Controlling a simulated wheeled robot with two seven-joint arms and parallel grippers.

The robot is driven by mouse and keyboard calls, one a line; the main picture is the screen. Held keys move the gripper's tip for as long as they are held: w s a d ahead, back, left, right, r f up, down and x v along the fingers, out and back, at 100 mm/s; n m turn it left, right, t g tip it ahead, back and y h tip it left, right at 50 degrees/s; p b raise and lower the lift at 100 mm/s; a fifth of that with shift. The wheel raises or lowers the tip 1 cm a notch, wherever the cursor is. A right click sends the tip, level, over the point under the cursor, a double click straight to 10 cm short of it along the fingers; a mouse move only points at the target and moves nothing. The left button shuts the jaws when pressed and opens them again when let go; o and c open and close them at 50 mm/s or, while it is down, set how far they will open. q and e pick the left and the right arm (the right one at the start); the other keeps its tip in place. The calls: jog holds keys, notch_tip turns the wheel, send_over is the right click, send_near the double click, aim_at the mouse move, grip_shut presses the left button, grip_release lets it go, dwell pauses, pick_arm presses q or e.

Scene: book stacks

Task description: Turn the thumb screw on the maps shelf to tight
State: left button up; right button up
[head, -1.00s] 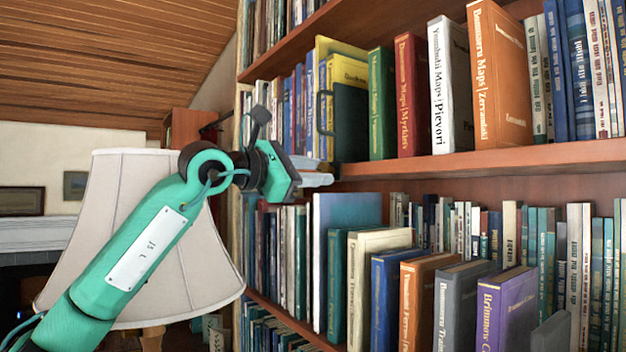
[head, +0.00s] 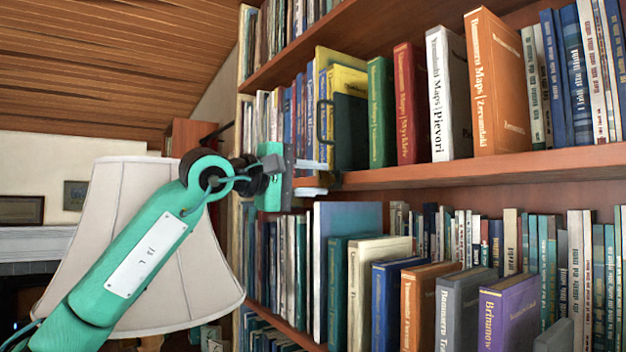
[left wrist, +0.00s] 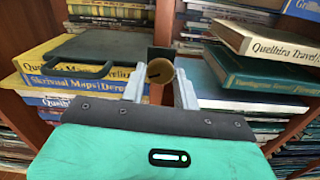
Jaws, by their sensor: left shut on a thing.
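The thumb screw (left wrist: 160,71) is a round brass-coloured head with a dark line across it, in the middle of the left wrist view. It sits in front of a dark bracket at the front edge of the maps shelf (head: 480,166). My left gripper (left wrist: 160,90) has one finger on each side of the screw head and is shut on it. In the head view my left gripper (head: 322,178) reaches the left part of the shelf edge, its fingers one above the other. There the screw head is hidden or too small to make out. My right gripper is out of view.
A dark panel with a handle (head: 350,130) stands upright just above the screw, beside yellow books (head: 346,78). Map books line the maps shelf, and more books (head: 375,255) fill the shelf below. A lampshade (head: 110,220) stands behind my left arm.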

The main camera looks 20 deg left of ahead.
pick_arm(q)
jog(key=shift+m, duration=1.6)
jog(key=o, duration=1)
jog(key=shift+c, duration=0.2)
jog(key=b+v, duration=0.5)
jog(key=v, duration=0.8)
jog(key=shift+s+a, duration=0.25)
jog(key=shift+s, duration=0.05)
